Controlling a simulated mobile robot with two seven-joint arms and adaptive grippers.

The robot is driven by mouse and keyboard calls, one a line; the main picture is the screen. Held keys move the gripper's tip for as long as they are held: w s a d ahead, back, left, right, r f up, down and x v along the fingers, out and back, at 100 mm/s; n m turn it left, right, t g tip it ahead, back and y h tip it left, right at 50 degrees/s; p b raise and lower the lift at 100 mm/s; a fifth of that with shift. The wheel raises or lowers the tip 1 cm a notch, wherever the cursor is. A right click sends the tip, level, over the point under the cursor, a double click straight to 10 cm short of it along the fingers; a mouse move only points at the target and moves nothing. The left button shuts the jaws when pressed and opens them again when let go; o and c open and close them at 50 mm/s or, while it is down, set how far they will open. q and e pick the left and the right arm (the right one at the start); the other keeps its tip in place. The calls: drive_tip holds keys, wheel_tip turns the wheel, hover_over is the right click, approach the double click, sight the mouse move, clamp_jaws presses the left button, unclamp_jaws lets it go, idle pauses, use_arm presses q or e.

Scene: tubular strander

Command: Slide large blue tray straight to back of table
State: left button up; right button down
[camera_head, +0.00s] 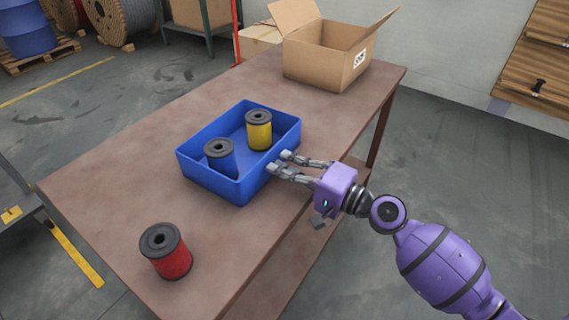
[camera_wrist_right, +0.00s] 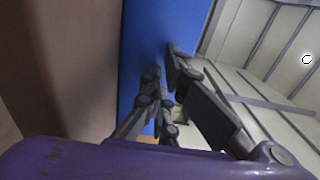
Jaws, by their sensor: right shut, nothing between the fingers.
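The large blue tray (camera_head: 208,181) lies flat on the brown table (camera_head: 120,185), near its right edge. It holds a yellow spool (camera_head: 259,137) and a dark spool (camera_head: 220,158) that looks blue below its black flange. My right gripper (camera_head: 280,161) is shut and empty, with its fingertips at the outside of the tray's right wall. I cannot tell whether they touch it. In the right wrist view the fingers (camera_wrist_right: 165,75) point at the tray's blue wall (camera_wrist_right: 165,25), very close to it. My left gripper is out of view.
An open cardboard box (camera_head: 325,62) stands at the far end of the table, with bare tabletop between it and the tray. A red spool (camera_head: 172,262) stands at the near end.

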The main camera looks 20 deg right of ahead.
sight(215, 132)
drive_tip(key=x, duration=1.7)
drive_tip(key=shift+w+a, duration=0.2)
drive_tip(key=shift+w, duration=0.05)
drive_tip(key=shift+s, duration=0.1)
